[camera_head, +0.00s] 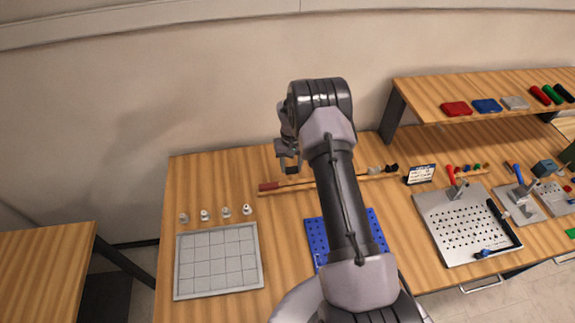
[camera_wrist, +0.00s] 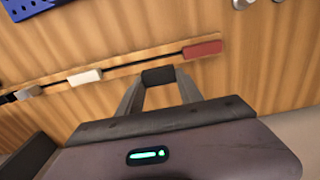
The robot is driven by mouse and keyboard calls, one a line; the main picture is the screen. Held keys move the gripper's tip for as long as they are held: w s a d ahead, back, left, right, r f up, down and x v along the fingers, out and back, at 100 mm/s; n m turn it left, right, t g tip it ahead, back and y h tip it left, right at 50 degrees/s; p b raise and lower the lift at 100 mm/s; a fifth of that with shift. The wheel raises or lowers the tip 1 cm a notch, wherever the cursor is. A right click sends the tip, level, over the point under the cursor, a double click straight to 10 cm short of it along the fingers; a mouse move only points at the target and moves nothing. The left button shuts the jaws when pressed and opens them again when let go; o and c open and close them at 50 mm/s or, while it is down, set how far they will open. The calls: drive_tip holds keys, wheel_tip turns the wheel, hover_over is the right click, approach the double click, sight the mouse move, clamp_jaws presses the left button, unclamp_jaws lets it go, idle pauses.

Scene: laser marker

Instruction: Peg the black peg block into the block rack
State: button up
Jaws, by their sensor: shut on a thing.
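My gripper (camera_wrist: 158,77) is shut on the black peg block (camera_wrist: 158,75), which sits between the two fingertips in the wrist view. The block rack (camera_wrist: 125,69) is a long thin wooden strip with a dark line along it, just beyond the held block. A red block (camera_wrist: 203,49) is at its right end and a white block (camera_wrist: 85,77) is further left. In the head view my gripper (camera_head: 289,169) hangs near the left part of the rack (camera_head: 300,184), with the red block (camera_head: 268,186) at the left end. My arm covers part of the rack. The gap between block and rack is unclear.
A grey grid tray (camera_head: 217,260) and several small white pieces (camera_head: 204,215) are at the left. A blue perforated board (camera_head: 315,229) lies partly behind my arm. A small display (camera_head: 420,174) and a grey perforated plate (camera_head: 435,207) are at the right. A raised shelf (camera_head: 430,92) stands behind.

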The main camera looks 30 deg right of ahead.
sight(292, 184)
drive_tip(key=shift+s+f, duration=0.15)
drive_tip(key=shift+s, duration=0.25)
drive_tip(key=shift+s+f, duration=0.1)
drive_tip(key=shift+f, duration=0.25)
drive_tip(key=shift+f+b, duration=1.75)
drive_tip(key=shift+f, duration=0.75)
drive_tip(key=shift+f+b, duration=0.6)
drive_tip(key=shift+b, duration=0.1)
drive_tip(key=o, duration=1.4)
wheel_tip(292, 184, up, 18)
drive_tip(key=shift+f+p, duration=0.25)
drive_tip(key=shift+p, duration=0.6)
